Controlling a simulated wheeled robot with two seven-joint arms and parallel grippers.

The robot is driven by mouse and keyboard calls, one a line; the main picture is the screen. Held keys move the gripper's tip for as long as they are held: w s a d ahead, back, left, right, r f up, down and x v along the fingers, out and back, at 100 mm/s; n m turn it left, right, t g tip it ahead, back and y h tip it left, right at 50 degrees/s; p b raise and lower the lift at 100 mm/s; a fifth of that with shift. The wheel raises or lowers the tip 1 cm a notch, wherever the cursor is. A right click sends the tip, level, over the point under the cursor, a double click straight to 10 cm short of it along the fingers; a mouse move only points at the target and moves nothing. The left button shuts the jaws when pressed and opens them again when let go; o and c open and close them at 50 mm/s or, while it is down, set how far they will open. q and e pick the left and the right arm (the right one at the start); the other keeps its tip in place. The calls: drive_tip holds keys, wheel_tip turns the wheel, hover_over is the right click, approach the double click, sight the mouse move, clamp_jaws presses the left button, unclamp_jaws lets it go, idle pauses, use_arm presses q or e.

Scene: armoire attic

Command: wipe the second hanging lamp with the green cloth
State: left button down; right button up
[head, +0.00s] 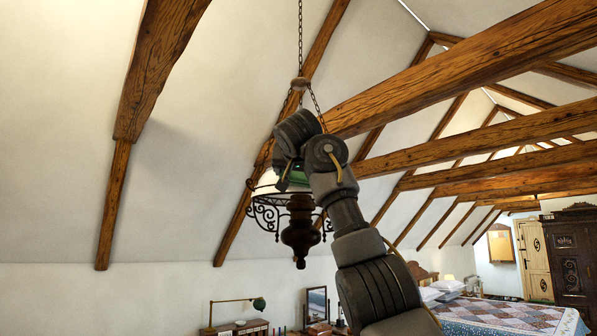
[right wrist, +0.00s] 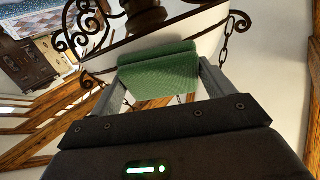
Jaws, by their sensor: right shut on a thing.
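A hanging lamp (head: 302,232) with a dark turned body, scrolled black ironwork and a pale shade hangs on a chain in the head view. Its white shade (right wrist: 205,42) and iron scrolls also show in the right wrist view. My right gripper (right wrist: 160,75) is shut on the green cloth (right wrist: 158,74), which is folded between its fingers. The cloth is right by the lamp's shade and overlaps it in the picture; I cannot tell for sure whether they touch. In the head view my right arm hides part of the lamp and most of the cloth. My left gripper is not in view.
Wooden roof beams (head: 470,75) cross at the upper right. Below are a bed (head: 500,314), a dark carved armoire (head: 568,256) and a green desk lamp (head: 258,303). The lamp's chains (head: 300,40) run up from it. The space left of the lamp is clear.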

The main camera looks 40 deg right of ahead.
drive_tip(key=shift+s+a+r+b, duration=0.15)
drive_tip(key=shift+s+a+r, duration=0.3)
drive_tip(key=shift+s, duration=0.25)
drive_tip(key=shift+s+a+r+b, duration=0.15)
drive_tip(key=shift+s+a+r, duration=0.3)
drive_tip(key=shift+s, duration=0.2)
drive_tip(key=shift+s+a+r+b, duration=0.15)
drive_tip(key=shift+s+a+r, duration=0.2)
drive_tip(key=shift+s+a, duration=0.25)
drive_tip(key=shift+s+d, duration=0.1)
drive_tip(key=shift+s+a+r, duration=0.35)
drive_tip(key=shift+s+a, duration=0.1)
drive_tip(key=shift+s, duration=0.15)
drive_tip(key=shift+s+a+r, duration=0.3)
drive_tip(key=shift+s+a, duration=0.1)
drive_tip(key=shift+s, duration=0.15)
drive_tip(key=shift+w, duration=0.1)
